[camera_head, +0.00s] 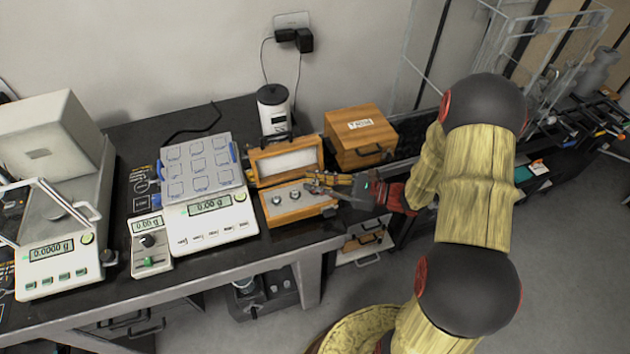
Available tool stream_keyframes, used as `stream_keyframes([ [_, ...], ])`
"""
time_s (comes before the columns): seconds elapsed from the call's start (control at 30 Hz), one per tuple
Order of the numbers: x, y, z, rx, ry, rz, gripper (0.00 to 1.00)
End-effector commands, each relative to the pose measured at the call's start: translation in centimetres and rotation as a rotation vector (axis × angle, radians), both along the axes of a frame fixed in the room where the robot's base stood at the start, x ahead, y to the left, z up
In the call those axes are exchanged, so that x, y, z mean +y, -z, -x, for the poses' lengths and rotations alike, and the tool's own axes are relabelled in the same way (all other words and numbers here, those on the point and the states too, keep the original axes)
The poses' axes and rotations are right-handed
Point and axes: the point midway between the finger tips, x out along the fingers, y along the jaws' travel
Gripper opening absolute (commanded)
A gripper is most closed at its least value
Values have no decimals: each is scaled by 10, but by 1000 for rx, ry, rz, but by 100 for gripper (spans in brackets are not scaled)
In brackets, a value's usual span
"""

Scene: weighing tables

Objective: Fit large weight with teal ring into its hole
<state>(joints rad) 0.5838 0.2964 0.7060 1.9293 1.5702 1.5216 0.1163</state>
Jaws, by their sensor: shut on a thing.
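An open wooden weight box (291,218) stands on the black table, its lid tilted up at the back. Two metal weights, a left one (276,199) and a right one (295,194), show in its grey insert. My gripper (312,184) reaches in from the right, with its fingertips over the right part of the box. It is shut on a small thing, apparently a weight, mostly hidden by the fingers. I cannot make out a teal ring on any weight, nor the hole beneath the gripper.
A closed wooden box (361,138) stands behind my gripper. A scale with a tray of square compartments (197,168) is left of the weight box. A small balance (150,254) and a glass-shielded balance (58,235) stand farther left. A white-and-black container (272,108) is behind the box.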

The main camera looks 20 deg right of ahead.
Motion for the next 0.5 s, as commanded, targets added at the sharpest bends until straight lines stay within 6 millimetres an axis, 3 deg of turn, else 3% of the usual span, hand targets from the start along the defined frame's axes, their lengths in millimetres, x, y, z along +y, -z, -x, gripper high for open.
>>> stream_keyframes([
  [0.43, 0, 5, 0, -1, 0, -1, 0],
  [0.47, 0, 5, 0, 0, 0, 0, 17],
  [0.5, 0, 5, 0, 0, 0, 0, 19],
])
